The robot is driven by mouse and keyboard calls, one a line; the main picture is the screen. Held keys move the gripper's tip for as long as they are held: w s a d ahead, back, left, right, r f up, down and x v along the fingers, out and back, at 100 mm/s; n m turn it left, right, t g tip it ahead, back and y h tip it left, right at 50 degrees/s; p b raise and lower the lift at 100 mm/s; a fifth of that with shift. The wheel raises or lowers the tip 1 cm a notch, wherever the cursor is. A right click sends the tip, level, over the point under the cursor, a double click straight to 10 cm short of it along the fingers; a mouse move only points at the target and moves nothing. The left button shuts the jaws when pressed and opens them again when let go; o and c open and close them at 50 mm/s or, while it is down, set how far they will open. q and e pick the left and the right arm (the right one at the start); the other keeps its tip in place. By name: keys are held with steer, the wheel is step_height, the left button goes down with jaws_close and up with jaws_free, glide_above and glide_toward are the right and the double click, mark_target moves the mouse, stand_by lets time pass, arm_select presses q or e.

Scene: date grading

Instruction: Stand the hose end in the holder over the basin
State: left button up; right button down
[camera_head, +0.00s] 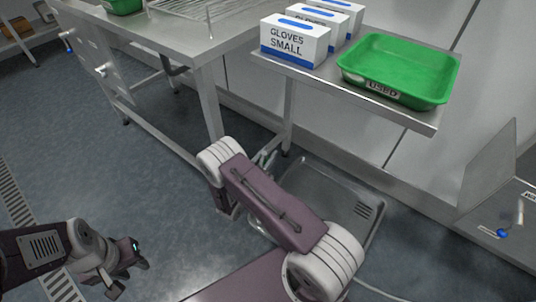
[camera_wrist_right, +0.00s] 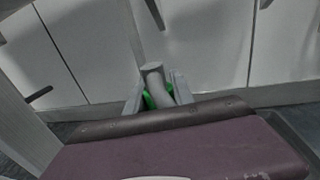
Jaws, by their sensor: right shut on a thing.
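In the right wrist view my right gripper (camera_wrist_right: 158,92) is shut on a pale grey, tube-like piece, the hose end (camera_wrist_right: 155,80), with green showing beside it between the fingers. In the head view my right arm crosses the middle, and its gripper is mostly hidden behind the arm. A grey steel basin (camera_head: 372,192) with a slotted drain lies low behind and right of that arm, which covers part of it. I cannot make out the holder. My left gripper (camera_head: 132,280) is open and empty over the floor at lower left.
A steel shelf (camera_head: 425,124) carries glove boxes (camera_head: 296,42) and a green tray (camera_head: 402,62) marked USED. A steel bench (camera_head: 205,45) stands at upper left. A pale hose (camera_head: 375,288) lies at the bottom. A blue-ended fitting (camera_head: 503,232) is at right.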

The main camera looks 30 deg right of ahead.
steer(key=shift+f, duration=0.15)
stand_by(0.4)
steer(key=shift+f+b, duration=2.15)
steer(key=shift+f, duration=0.45)
steer(key=c, duration=1)
jaws_free()
steer(key=shift+s+a+r+p, duration=0.1)
steer(key=shift+s+a+p, duration=0.05)
steer(key=shift+a+p, duration=0.2)
steer(key=p+v, duration=0.2)
steer(key=v, duration=0.5)
steer(key=shift+s+a+p, duration=0.15)
steer(key=shift+a+p, duration=0.05)
steer(key=shift+p, duration=0.1)
steer(key=shift+s+a, duration=0.25)
steer(key=shift+a, duration=0.1)
steer(key=shift+d, duration=0.1)
